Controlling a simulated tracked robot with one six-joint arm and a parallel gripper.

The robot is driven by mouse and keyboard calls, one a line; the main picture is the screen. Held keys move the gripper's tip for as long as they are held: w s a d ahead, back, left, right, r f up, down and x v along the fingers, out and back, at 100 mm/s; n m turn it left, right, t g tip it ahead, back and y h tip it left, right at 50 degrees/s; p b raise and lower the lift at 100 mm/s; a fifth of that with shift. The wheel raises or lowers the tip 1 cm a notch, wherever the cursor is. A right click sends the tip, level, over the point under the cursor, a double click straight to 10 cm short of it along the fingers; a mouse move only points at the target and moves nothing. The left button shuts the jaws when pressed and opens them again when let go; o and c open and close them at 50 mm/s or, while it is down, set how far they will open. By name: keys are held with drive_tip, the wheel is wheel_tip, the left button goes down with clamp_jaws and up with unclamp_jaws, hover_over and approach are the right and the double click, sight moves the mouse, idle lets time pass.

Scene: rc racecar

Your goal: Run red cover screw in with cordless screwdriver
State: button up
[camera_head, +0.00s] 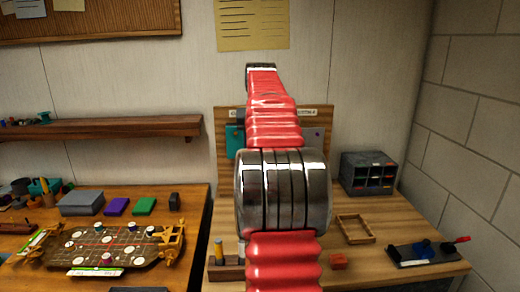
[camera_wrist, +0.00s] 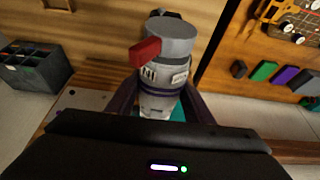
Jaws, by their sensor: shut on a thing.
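My gripper (camera_wrist: 160,98) shows in the wrist view with its dark fingers on both sides of a grey cylindrical tool with a red tab, which looks like the cordless screwdriver (camera_wrist: 172,72). It is shut on the tool's body. The tool's tip is not visible. In the head view my own red arm fills the middle and hides the gripper and tool. The racecar chassis (camera_head: 150,262) lies on the left table with several round pale pieces on it. It also shows at the top right of the wrist view (camera_wrist: 285,28). I cannot tell which piece is the red cover screw.
A dark drawer box (camera_head: 368,173), a wooden frame (camera_head: 343,230) and a dark tray (camera_head: 402,262) stand on the right table. A wooden panel (camera_head: 318,122) rises behind it. Purple (camera_head: 117,206) and green (camera_head: 145,206) blocks lie behind the chassis. A gap separates the tables.

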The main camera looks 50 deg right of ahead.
drive_tip(key=shift+w+d+r, duration=0.15)
drive_tip(key=shift+w+d, duration=0.05)
drive_tip(key=shift+d, duration=0.1)
idle(0.9)
drive_tip(key=shift+a, duration=0.1)
drive_tip(key=shift+s+a, duration=1.65)
drive_tip(key=shift+a, duration=0.15)
